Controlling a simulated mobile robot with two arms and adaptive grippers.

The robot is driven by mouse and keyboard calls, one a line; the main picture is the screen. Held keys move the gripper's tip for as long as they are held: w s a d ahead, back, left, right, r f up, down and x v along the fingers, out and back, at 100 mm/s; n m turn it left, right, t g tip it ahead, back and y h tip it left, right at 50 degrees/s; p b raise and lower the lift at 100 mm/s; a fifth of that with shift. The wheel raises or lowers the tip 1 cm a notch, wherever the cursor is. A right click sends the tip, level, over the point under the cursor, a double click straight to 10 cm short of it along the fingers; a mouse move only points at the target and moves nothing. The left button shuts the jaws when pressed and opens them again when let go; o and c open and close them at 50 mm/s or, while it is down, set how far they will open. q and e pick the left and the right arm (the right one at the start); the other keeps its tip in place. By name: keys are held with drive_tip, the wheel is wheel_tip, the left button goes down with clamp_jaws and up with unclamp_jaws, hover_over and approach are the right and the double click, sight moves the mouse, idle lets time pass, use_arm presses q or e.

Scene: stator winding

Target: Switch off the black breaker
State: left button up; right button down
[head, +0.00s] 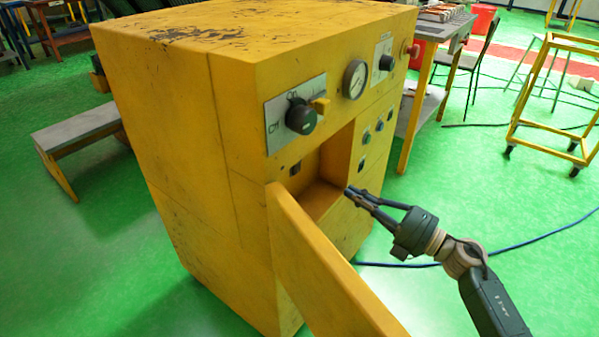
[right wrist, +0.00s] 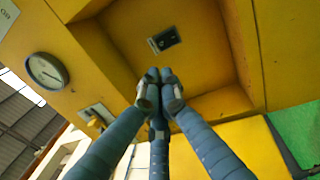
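A small black breaker (head: 294,168) sits on the back wall of the open recess in the yellow cabinet (head: 190,150). In the right wrist view the breaker (right wrist: 164,39) is a dark plate with a small light spot, just beyond the fingertips. Its switch position is too small to tell. My right gripper (head: 354,192) is at the recess opening, right of the breaker and apart from it. Its fingers converge with tips together and hold nothing, as the right wrist view also shows (right wrist: 160,76). My left gripper is not in view.
The yellow door (head: 315,265) stands open below and left of my right gripper. Above the recess are a black rotary knob (head: 301,118) and a round gauge (head: 355,80). Small buttons (head: 372,131) sit right of the recess. A blue cable (head: 520,244) lies on the green floor.

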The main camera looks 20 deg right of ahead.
drive_tip(key=shift+r, duration=0.1)
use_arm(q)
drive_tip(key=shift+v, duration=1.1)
use_arm(e)
approach(297, 166)
drive_tip(key=r+x, duration=0.1)
drive_tip(key=x, duration=0.6)
drive_tip(key=shift+d, duration=0.2)
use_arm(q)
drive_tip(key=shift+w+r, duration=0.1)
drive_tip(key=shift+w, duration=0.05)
use_arm(e)
drive_tip(key=shift+r, duration=0.2)
